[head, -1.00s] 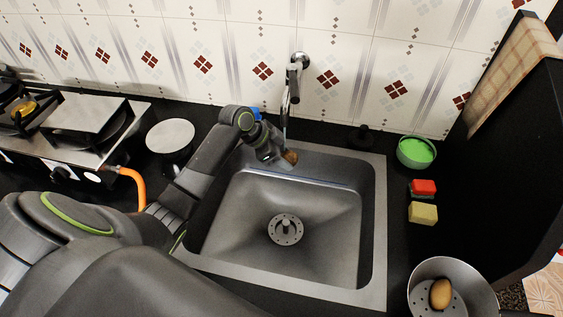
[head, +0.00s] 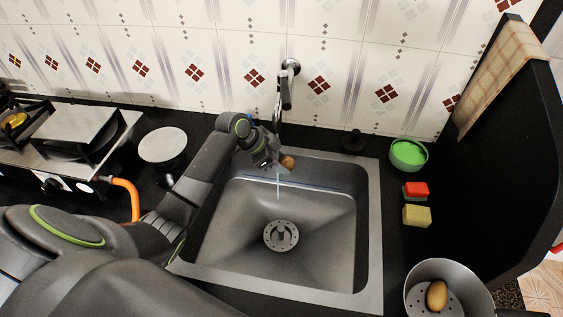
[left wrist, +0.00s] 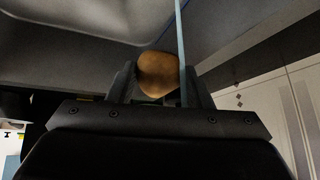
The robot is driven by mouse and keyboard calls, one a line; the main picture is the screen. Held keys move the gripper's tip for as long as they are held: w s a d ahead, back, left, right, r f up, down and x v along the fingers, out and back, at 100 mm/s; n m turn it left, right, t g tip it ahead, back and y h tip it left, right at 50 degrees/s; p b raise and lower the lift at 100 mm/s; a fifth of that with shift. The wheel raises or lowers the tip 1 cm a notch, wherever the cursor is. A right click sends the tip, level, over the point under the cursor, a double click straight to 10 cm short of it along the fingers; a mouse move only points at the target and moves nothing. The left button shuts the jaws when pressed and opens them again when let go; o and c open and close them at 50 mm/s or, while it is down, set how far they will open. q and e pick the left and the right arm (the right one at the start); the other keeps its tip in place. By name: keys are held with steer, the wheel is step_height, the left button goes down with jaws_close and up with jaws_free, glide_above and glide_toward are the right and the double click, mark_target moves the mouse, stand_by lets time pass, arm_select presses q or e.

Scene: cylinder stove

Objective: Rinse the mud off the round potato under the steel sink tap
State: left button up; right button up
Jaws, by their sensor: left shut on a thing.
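My left gripper (head: 276,160) is shut on a round brown potato (head: 287,162) at the back of the steel sink (head: 372,230), below the steel tap (head: 285,92). In the left wrist view the potato (left wrist: 158,74) sits between the two fingers, and a thin bluish water stream (left wrist: 181,50) runs close to its right side. In the head view the stream (head: 278,187) falls below the gripper into the basin. I cannot tell whether the water touches the potato or how much mud is on it. My right gripper is not in view.
A metal colander (head: 447,268) holding another potato (head: 436,296) stands at the lower right. A green bowl (head: 408,154), a red sponge (head: 416,190) and a yellow sponge (head: 417,215) lie right of the sink. A gas stove (head: 70,150) with an orange hose (head: 128,195) is at the left.

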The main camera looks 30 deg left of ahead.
arm_select(q)
steer(key=shift+d, duration=0.2)
steer(key=shift+a, duration=0.15)
steer(key=shift+s+a, duration=0.15)
steer(key=shift+a, duration=0.35)
steer(key=shift+d+p, duration=0.2)
steer(key=shift+p, duration=0.15)
steer(key=shift+w+d, duration=0.2)
steer(key=shift+d, duration=0.25)
steer(key=s+d+p, duration=0.2)
steer(key=s+p, duration=0.3)
steer(key=s, duration=0.2)
steer(key=shift+s+p, duration=0.3)
steer(key=shift+s, duration=0.1)
